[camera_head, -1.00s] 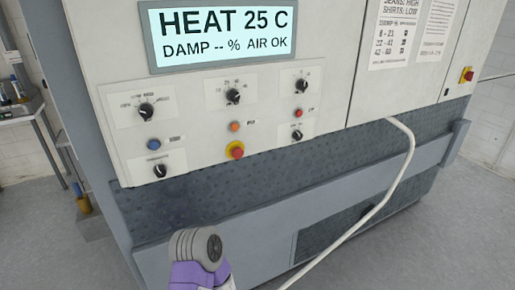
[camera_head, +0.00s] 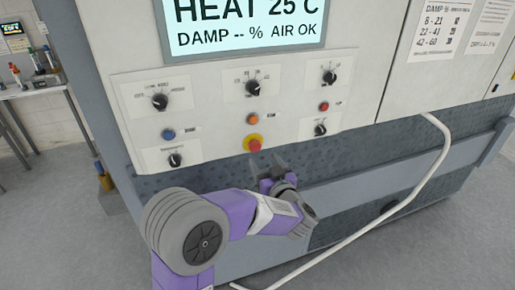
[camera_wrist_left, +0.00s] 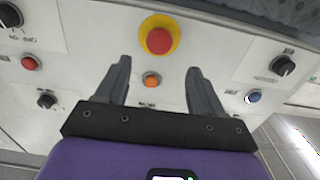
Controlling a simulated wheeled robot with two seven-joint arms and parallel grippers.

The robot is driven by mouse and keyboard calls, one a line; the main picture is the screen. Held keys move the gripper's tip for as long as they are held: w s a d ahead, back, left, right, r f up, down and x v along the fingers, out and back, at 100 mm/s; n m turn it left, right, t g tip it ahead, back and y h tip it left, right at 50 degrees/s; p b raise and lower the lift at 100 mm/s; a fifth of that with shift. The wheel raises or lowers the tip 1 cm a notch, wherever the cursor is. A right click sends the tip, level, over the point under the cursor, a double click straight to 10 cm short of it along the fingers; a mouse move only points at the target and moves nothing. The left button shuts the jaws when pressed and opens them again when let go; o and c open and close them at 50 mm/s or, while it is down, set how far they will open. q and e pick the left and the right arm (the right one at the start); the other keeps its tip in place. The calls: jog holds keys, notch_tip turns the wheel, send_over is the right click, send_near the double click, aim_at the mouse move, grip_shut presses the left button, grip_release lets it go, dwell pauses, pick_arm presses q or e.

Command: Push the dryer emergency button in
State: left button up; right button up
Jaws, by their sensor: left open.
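The dryer emergency button (camera_head: 254,145) is a red mushroom knob on a yellow collar, low in the middle of the white control panel. Whether it is in or out I cannot tell. In the left wrist view the button (camera_wrist_left: 159,40) shows at the top centre, beyond and between the fingertips. My left gripper (camera_head: 266,163) is open and empty, in front of the machine. In the head view its fingertips appear just below the button. They look apart from it. My right gripper is in neither view.
An orange button (camera_head: 253,118), a red button (camera_head: 323,106), a blue button (camera_head: 168,134) and several black knobs surround it. A display (camera_head: 245,25) sits above. A white hose (camera_head: 425,185) crosses the front at right. A grey rail (camera_head: 345,190) runs below the panel.

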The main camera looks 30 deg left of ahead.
aim_at(256, 147)
pick_arm(q)
jog(key=x, duration=0.7)
jog(key=shift+w+f, duration=0.1)
jog(key=shift+w, duration=0.1)
jog(key=shift+c, duration=0.3)
